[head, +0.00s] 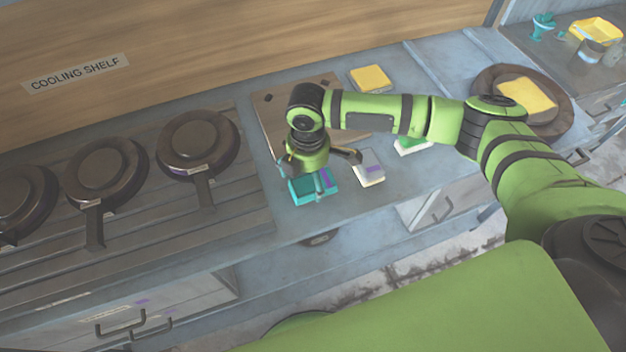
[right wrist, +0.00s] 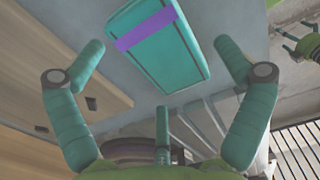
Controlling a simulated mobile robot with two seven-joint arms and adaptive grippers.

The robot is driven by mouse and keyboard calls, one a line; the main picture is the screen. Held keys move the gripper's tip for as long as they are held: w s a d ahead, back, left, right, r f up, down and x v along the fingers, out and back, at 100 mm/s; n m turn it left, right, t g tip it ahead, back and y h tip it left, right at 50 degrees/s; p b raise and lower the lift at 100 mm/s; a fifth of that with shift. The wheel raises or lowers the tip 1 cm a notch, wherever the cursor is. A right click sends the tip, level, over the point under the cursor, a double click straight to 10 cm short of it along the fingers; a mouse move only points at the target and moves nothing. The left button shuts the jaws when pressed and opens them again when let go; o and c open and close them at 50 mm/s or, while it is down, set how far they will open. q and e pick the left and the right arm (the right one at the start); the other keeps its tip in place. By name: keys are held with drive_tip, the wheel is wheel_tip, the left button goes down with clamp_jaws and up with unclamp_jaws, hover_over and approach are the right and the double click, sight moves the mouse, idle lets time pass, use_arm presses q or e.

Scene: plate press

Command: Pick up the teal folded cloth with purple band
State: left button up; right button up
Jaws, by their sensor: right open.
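The teal folded cloth with a purple band (head: 300,192) lies flat on the grey counter in the head view, partly hidden by my right gripper (head: 318,174). In the right wrist view the same cloth (right wrist: 165,60) shows between the spread fingers of my right gripper (right wrist: 160,47). The fingers are open, with one on each side of the cloth and a third finger below it in the picture. I see no grip on the cloth. A small green and teal part at the right edge of the right wrist view may be my left gripper (right wrist: 304,42); its state is unclear.
A pale cloth with a purple patch (head: 369,168) lies just right of the teal one. A green and white cloth (head: 412,146) and a yellow cloth (head: 370,78) lie farther off. A brown board (head: 268,108) is behind. Dark pans (head: 197,145) stand on the left.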

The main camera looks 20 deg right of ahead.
drive_tip(key=shift+w+f, duration=0.3)
drive_tip(key=shift+f, duration=0.5)
drive_tip(key=shift+s, duration=0.1)
drive_tip(key=shift+s+r, duration=0.1)
drive_tip(key=c, duration=1)
drive_tip(key=shift+r, duration=0.1)
